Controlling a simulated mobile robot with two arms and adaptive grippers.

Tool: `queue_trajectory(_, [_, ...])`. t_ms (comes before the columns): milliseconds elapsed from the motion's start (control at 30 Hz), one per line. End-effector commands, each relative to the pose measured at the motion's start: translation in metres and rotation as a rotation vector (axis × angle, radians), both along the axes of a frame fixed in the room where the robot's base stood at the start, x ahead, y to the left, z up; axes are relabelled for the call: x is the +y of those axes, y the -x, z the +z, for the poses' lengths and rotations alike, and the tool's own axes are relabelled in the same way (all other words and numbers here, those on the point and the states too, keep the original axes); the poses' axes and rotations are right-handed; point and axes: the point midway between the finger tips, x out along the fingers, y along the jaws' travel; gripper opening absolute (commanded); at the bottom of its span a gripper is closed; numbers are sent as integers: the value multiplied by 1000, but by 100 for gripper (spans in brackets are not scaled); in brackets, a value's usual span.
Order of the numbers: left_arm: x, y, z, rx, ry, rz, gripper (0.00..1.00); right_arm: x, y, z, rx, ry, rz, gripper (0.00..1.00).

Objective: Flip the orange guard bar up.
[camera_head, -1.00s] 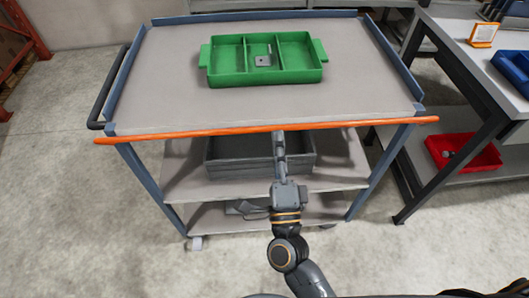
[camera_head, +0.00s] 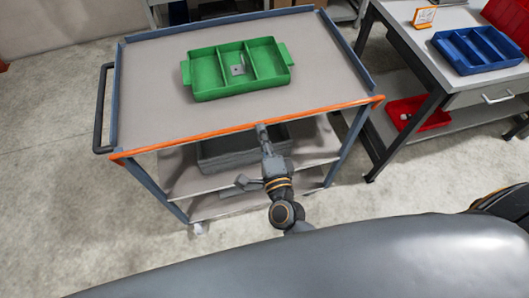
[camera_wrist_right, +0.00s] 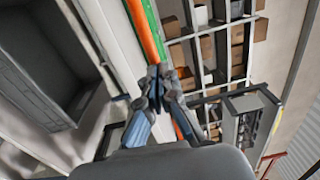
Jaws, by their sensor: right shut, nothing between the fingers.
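The orange guard bar (camera_head: 245,127) runs along the front edge of the cart's top (camera_head: 150,75). It lies close against that edge from corner to corner. My right gripper (camera_head: 262,128) is shut and empty, pointing up at the bar's middle from the front and below. In the right wrist view the shut fingertips (camera_wrist_right: 157,72) overlap the orange bar (camera_wrist_right: 145,30); I cannot tell if they touch it. My left gripper is not in view.
A green divided tray (camera_head: 207,77) stands on the cart top. A dark bin (camera_head: 218,152) sits on the shelf below, behind my right arm. At right is a workbench (camera_head: 400,35) with a blue tray (camera_head: 475,50); a red bin (camera_head: 425,117) is under it.

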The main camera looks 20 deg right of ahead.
Motion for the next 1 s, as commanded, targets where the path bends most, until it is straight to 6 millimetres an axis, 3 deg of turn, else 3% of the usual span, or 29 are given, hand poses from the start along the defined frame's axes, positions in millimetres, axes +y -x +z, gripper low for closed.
queue_trajectory(33, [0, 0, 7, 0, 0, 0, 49, 0, -2, 5, 6, 0, -1, 0])
queue_trajectory(400, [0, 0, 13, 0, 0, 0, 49, 0, -15, 8, 9, 1, 1, 0])
queue_trajectory(1000, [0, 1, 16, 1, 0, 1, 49, 0, -21, 12, 4, 0, 0, 0])
